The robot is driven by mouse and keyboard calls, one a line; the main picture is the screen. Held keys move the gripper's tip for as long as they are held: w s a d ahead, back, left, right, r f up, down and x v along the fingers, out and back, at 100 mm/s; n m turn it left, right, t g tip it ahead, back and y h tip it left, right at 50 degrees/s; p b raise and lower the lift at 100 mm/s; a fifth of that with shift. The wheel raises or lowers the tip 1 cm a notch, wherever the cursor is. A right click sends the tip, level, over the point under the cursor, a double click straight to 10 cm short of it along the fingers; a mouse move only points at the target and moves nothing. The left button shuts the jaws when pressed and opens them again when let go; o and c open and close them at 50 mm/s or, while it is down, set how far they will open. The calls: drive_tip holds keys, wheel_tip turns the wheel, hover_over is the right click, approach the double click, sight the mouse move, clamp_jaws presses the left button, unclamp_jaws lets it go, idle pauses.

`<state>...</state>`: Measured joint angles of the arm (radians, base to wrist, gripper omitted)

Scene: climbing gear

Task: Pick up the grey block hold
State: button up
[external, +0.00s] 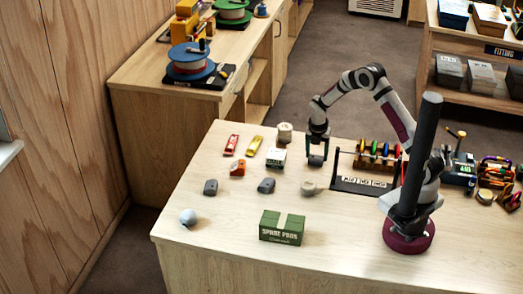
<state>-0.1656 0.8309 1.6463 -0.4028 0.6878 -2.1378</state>
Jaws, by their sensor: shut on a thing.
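Two dark grey blocks lie on the table: one on the left (210,187) and one nearer the middle (266,185). I cannot tell for sure which thing is the grey block hold. A beige rounded hold (308,188) lies just in front of my gripper. My gripper (316,160) points down over the table's back half, right of a small green and white box (276,157). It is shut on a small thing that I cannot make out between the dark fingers. Its height above the table is hard to judge.
A green spare-pads box (282,228) stands at the front. A pale ball (188,217), an orange and white piece (238,168), red (231,145) and yellow (254,146) pieces and a beige cylinder (285,132) are on the left. A rack (361,187) stands right of my gripper.

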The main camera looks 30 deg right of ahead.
drive_tip(key=shift+c, duration=0.8)
drive_tip(key=shift+r, duration=0.1)
